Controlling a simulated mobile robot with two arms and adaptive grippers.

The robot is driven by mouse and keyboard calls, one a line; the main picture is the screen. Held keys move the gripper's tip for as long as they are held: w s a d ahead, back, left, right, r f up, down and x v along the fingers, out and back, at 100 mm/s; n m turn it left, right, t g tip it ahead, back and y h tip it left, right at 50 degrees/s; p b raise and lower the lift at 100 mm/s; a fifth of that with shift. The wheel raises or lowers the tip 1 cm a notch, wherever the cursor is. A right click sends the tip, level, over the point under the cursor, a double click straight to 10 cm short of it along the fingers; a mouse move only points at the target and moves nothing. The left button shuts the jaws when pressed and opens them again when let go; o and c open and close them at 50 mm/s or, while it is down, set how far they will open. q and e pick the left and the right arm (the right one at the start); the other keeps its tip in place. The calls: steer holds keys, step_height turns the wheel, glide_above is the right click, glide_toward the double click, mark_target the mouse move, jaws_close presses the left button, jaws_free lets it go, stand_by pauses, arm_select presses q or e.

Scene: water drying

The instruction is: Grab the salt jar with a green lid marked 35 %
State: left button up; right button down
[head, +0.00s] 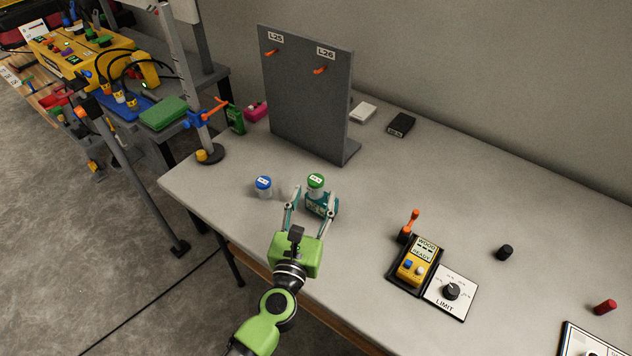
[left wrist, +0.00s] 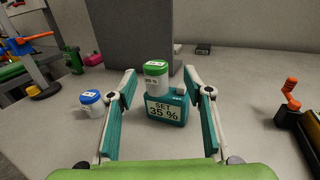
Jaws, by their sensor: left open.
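A jar with a blue lid (head: 264,186) stands to the left, outside the fingers. My right gripper is not in view.
A grey upright panel (head: 303,98) marked L25 and L26 stands behind the jars. A yellow moisture meter (head: 412,270) and a LIMIT dial plate (head: 451,293) lie to the right.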

mark_target(314, 185)
arm_select(q)
steer(key=x, duration=0.5)
steer(key=shift+w+a+r+p, duration=0.1)
steer(key=shift+w+a+p, duration=0.2)
steer(key=shift+a+p, duration=0.05)
steer(key=shift+w+d, duration=0.1)
steer(key=shift+w, duration=0.4)
steer(key=c, duration=1.1)
steer(key=shift+o, duration=0.2)
